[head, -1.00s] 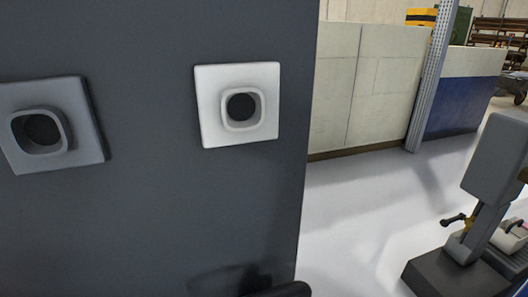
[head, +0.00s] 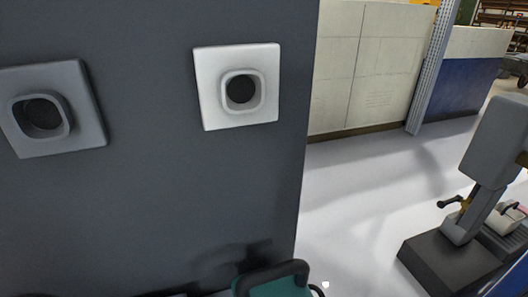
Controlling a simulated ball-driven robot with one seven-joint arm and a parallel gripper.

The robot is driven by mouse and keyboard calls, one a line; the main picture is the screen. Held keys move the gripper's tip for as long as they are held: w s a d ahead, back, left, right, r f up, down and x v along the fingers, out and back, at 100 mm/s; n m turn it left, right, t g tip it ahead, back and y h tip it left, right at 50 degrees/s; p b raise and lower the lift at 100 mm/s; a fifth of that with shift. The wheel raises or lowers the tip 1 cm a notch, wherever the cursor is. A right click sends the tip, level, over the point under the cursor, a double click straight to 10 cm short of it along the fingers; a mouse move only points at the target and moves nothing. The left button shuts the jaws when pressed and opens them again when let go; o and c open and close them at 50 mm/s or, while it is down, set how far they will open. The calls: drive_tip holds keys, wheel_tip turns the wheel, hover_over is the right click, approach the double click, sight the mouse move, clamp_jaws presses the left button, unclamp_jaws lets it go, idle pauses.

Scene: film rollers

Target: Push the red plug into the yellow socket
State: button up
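Neither a red plug nor a yellow socket shows in the head view. A white square socket (head: 209,90) with a dark round opening is on the dark grey panel, right of the middle. A dark grey socket (head: 88,105) of similar shape is at the left, its edge cut by the frame. My gripper's fingers are not in view. A teal and black part (head: 272,284) shows at the bottom edge, in front of the panel; I cannot tell whether it belongs to my arm.
The dark panel (head: 150,205) fills the left half and ends at an upright edge right of the white socket. Beyond it is open pale floor (head: 350,215). A grey machine (head: 478,190) stands at the right. A low pale wall (head: 370,75) is behind.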

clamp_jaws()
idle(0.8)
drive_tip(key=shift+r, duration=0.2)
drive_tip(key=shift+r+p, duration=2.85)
drive_tip(key=shift+p, duration=0.4)
